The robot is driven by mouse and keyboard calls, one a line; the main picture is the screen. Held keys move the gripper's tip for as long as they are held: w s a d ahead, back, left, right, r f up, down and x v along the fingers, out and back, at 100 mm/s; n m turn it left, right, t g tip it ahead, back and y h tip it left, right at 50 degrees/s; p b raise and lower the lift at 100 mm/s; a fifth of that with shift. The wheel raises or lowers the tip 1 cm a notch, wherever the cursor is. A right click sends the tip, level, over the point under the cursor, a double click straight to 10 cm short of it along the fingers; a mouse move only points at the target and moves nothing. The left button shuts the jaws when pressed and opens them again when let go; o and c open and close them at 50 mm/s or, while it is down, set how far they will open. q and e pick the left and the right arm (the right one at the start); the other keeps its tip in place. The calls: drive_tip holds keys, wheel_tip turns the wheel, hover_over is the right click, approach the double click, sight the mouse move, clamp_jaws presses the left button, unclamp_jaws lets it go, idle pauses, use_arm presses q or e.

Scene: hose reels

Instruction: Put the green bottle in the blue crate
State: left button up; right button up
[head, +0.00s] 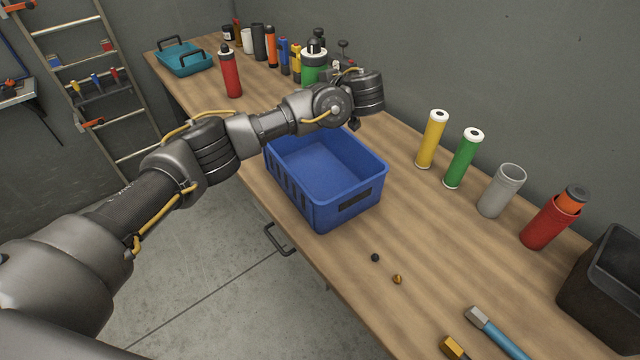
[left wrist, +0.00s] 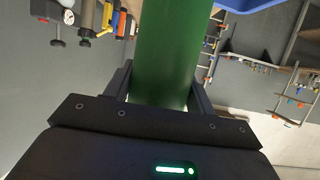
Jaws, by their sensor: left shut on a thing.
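The green bottle (head: 314,68) has a dark cap and shows in the head view behind my left forearm, which hides its lower part. In the left wrist view the green bottle (left wrist: 166,50) fills the space between the two dark fingers of my left gripper (left wrist: 162,85), which is shut on it. The head view does not show clearly whether the bottle's base touches the table. The blue crate (head: 346,208) stands open on the table below and in front of my left wrist, and its inside looks empty. My right gripper is out of view.
Several bottles and tools stand at the table's back, near a red bottle (head: 230,76) and a teal tray (head: 183,62). Yellow (head: 431,140), green (head: 462,160), grey (head: 501,192) and red (head: 549,222) cylinders line the right side. A black bin (head: 603,290) stands at the far right.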

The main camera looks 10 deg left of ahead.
use_arm(q)
drive_tip(key=f+b, duration=0.1)
drive_tip(key=s+a+f+n+g+y+b, duration=0.1)
drive_tip(key=f, duration=0.1)
drive_tip(key=a+f+n+g+b, duration=0.1)
drive_tip(key=f, duration=0.1)
drive_tip(key=shift+s+f, duration=0.2)
drive_tip(key=shift+f, duration=0.05)
drive_tip(key=shift+s+f+b, duration=0.2)
drive_tip(key=shift+f+b, duration=0.2)
drive_tip(key=shift+b, duration=0.25)
drive_tip(key=shift+a+f, duration=0.1)
drive_tip(key=shift+f, duration=0.3)
wheel_tip(320, 180, down, 9)
drive_tip(key=shift+f+p, duration=0.1)
drive_tip(key=shift+p, duration=0.2)
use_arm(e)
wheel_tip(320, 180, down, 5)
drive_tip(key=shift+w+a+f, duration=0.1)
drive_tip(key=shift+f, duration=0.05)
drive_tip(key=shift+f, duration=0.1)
